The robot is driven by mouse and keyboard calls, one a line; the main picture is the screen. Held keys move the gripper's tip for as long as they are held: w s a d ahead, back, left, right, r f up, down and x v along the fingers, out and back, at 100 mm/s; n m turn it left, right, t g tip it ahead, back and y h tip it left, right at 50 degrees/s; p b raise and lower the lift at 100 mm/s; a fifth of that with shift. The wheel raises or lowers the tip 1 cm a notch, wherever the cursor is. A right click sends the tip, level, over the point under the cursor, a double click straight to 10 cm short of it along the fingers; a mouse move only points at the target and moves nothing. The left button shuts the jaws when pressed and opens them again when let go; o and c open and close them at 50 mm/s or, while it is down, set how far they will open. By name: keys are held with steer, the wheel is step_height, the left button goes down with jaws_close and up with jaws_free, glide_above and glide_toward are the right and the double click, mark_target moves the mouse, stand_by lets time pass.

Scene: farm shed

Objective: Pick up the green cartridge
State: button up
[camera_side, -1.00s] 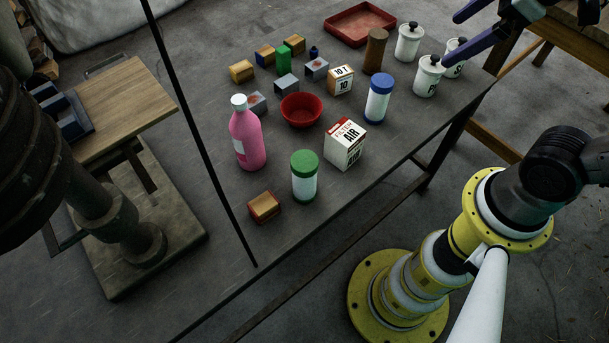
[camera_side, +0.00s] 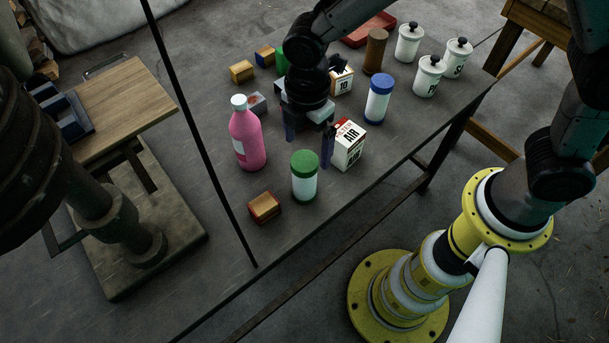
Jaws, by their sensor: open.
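A white cylinder with a green lid (camera_side: 304,177) stands upright near the table's front edge. A small plain green piece (camera_side: 281,62) stands farther back, partly hidden by my arm. I cannot tell from its look which of the two is the green cartridge. My gripper (camera_side: 309,143) points down over the middle of the table, with its fingers apart and nothing seen between them. It is behind the green-lidded cylinder and close to the white AIR box (camera_side: 349,147).
A pink bottle (camera_side: 247,138) stands left of the gripper. A blue-lidded cylinder (camera_side: 378,101), a brown cylinder (camera_side: 375,52) and white canisters (camera_side: 428,77) stand to the right. A small orange-brown block (camera_side: 264,207) lies at the front left. The left front of the table is clear.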

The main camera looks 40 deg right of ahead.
mark_target(308, 162)
step_height(308, 162, down, 7)
steer(key=shift+f, duration=0.1)
steer(key=shift+w+a+f, duration=0.1)
steer(key=shift+w+f, duration=0.05)
steer(key=shift+f, duration=1.4)
steer(key=shift+w+a+f, duration=0.1)
steer(key=shift+w+f, duration=0.05)
steer(key=shift+f, duration=1.35)
steer(key=c, duration=1.5)
steer(key=shift+r, duration=0.1)
